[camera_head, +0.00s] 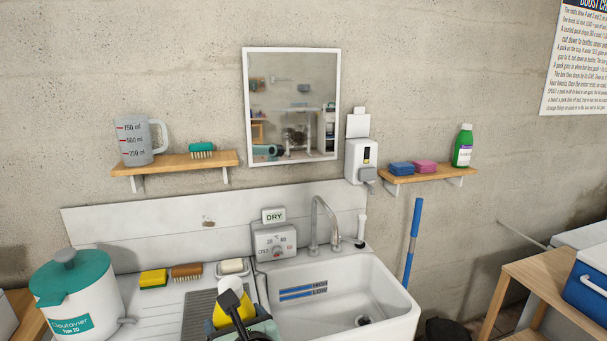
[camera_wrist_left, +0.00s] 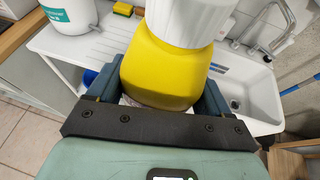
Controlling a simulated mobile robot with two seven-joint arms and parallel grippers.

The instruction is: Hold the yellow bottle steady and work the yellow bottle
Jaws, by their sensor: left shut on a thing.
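The yellow bottle (camera_wrist_left: 160,70) with a white ribbed cap (camera_wrist_left: 190,20) fills the middle of the left wrist view. My left gripper (camera_wrist_left: 158,98) is shut on its body, one blue-grey finger on each side; its cap end is free. In the head view the bottle (camera_head: 221,316) shows small at the bottom, partly hidden by dark and teal parts of my left gripper, in front of the draining board and the sink's left edge. I cannot tell whether it is tilted. My right gripper is in neither view.
The white sink (camera_head: 345,300) lies to the right, with a tap (camera_head: 318,215). A white pot with teal lid (camera_head: 72,300) stands at the left.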

